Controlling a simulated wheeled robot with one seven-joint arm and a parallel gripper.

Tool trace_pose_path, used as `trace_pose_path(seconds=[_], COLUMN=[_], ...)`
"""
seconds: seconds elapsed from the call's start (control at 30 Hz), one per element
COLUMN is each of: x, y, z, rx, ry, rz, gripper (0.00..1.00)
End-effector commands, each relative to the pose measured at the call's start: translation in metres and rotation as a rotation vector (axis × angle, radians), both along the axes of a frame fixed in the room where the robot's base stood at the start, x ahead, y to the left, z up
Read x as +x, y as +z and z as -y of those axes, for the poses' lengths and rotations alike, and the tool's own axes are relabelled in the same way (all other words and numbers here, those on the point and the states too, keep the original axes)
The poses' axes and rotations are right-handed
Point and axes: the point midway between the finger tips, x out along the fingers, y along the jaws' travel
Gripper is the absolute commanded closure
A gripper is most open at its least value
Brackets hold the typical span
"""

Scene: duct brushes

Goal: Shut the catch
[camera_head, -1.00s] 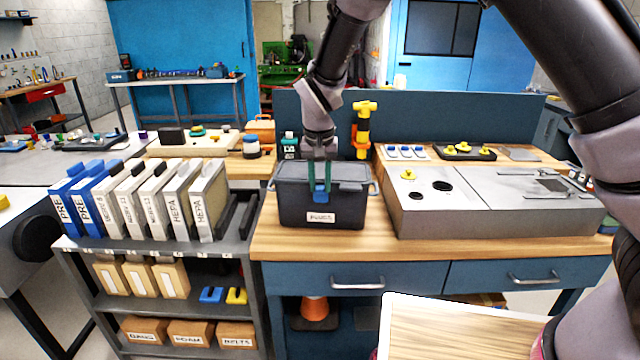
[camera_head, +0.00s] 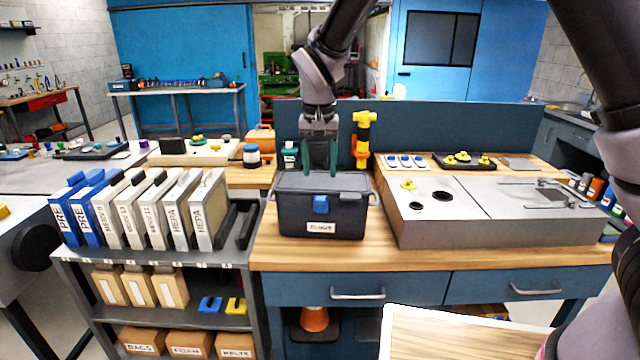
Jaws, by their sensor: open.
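A dark lidded box (camera_head: 290,218) with a white label stands on the wooden worktop. Its lid (camera_head: 290,184) lies closed on top. A blue catch (camera_head: 320,204) sits on the middle of the box's front, just below the lid edge. Whether the catch is fastened is too small to tell. My gripper (camera_head: 320,172) points down over the lid, above and a little behind the catch. Its greenish fingers are apart with nothing between them. I cannot tell whether the fingertips touch the lid.
A grey metal unit (camera_head: 440,228) with knobs stands right of the box. A shelf rack (camera_head: 70,245) with upright filters is on the left. A yellow tool (camera_head: 362,135) and a small bottle (camera_head: 290,155) stand behind the box. The worktop (camera_head: 300,256) in front is clear.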

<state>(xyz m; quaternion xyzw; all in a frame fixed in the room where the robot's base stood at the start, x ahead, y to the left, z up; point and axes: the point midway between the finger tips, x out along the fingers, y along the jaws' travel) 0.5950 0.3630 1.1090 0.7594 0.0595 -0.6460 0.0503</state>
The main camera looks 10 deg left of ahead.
Motion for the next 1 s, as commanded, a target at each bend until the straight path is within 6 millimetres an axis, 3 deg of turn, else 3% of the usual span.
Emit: trace_pose_path(seconds=[0.2,0.57,0.67,0.77,0.87,1.0], x=[-0.004,-0.004,0.0,0.013,0.025,0.03], y=[0.025,0.028,0.036,0.057,0.089,0.136], z=[0.001,0.001,0.01,0.039,0.087,0.166], rx=[0.0,0.0,0.013,0.052,0.117,0.213], ry=[0.0,-0.001,-0.014,-0.054,-0.11,-0.188], rz=[0.0,0.0,-0.004,-0.014,-0.024,-0.012], gripper=[0.38,0.38,0.38,0.38,0.38,0.38])
